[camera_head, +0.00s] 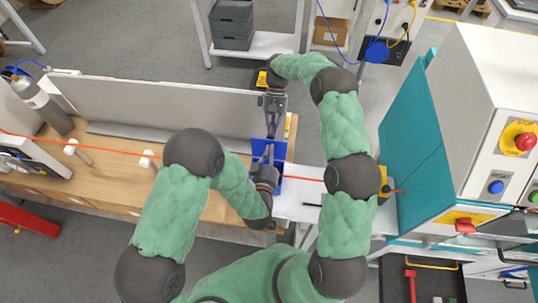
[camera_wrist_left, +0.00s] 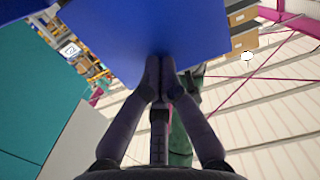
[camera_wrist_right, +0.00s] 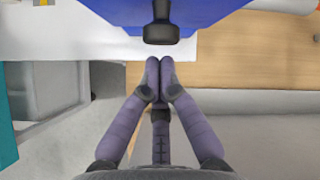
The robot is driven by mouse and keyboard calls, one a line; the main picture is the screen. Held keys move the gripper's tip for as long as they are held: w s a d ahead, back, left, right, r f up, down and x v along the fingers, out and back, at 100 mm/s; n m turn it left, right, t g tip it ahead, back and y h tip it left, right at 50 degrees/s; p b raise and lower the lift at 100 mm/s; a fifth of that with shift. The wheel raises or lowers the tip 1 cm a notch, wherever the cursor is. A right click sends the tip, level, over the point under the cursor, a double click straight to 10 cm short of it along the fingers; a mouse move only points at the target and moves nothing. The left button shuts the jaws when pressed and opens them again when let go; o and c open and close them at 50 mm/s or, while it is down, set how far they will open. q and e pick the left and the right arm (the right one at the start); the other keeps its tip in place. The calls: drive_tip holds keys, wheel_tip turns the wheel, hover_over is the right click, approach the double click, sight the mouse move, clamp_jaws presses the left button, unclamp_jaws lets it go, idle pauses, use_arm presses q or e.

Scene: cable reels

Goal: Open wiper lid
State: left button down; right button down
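The blue wiper (camera_head: 268,152) stands at the right end of the wooden bench, on the line of the orange cable (camera_head: 120,150). Its lid position cannot be made out clearly. My left gripper (camera_head: 267,160) is at the near side of the wiper. In the left wrist view its fingertips (camera_wrist_left: 160,65) are together in front of a blue panel (camera_wrist_left: 150,30); contact cannot be told. My right gripper (camera_head: 272,132) reaches in from the far side. In the right wrist view its fingertips (camera_wrist_right: 160,70) are together and empty, just short of a black knob (camera_wrist_right: 160,32) on the blue wiper.
A grey panel (camera_head: 170,105) stands along the bench's far side. White posts (camera_head: 147,159) and a gas cylinder (camera_head: 42,103) are at the left. A teal and white machine (camera_head: 415,150) with red buttons stands at the right. A white surface (camera_head: 300,205) lies right of the wiper.

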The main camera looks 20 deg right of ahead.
use_arm(q)
drive_tip(key=shift+w, duration=0.15)
drive_tip(key=shift+w+d, duration=0.35)
drive_tip(key=shift+w, duration=0.1)
use_arm(e)
drive_tip(key=c, duration=1)
unclamp_jaws()
drive_tip(key=shift+r, duration=0.1)
use_arm(q)
drive_tip(key=f+v, duration=0.1)
drive_tip(key=v, duration=1.1)
drive_tip(key=shift+r, duration=0.5)
use_arm(e)
drive_tip(key=v, duration=1.1)
drive_tip(key=shift+w+d+r, duration=0.2)
drive_tip(key=shift+r, duration=0.1)
